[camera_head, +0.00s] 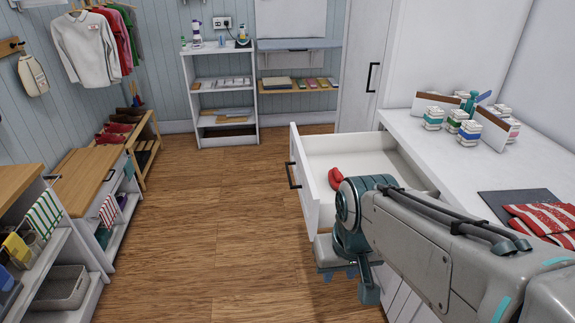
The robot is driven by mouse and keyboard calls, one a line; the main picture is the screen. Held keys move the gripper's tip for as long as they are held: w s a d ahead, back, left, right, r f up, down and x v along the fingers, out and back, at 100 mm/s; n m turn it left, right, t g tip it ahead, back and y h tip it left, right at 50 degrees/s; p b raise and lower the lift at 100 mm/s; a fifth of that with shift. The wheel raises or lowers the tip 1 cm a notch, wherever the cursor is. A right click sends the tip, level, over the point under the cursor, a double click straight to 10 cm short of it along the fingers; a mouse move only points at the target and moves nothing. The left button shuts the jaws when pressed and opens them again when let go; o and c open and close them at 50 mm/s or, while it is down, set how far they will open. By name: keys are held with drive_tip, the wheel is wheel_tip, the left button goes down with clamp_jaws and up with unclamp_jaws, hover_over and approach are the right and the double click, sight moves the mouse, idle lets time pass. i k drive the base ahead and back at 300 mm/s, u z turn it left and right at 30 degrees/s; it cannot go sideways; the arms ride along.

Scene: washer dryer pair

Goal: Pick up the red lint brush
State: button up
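A red object (335,178), which looks like the red lint brush, lies in the open white drawer (306,192). It is near the drawer's front left part, and my arm may hide some of it. My arm reaches in from the lower right and passes over the near side of the drawer. My gripper (348,282) hangs down outside the drawer, on its near side, apart from the red object. Its fingers are small and partly hidden by my arm, so I cannot tell if it is open or shut.
The white counter (455,175) on the right holds several small jars (457,120), a dark mat (505,202) and red striped cloths (545,218). A white shelf (222,95) stands at the back. Low cabinets (85,180) line the left. The wooden floor (215,210) between is clear.

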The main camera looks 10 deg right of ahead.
sight(335, 178)
drive_tip(key=z, duration=1.65)
drive_tip(key=k, duration=0.4)
drive_tip(key=u, duration=1.4)
drive_tip(key=i, duration=1.1)
drive_tip(key=z, duration=0.4)
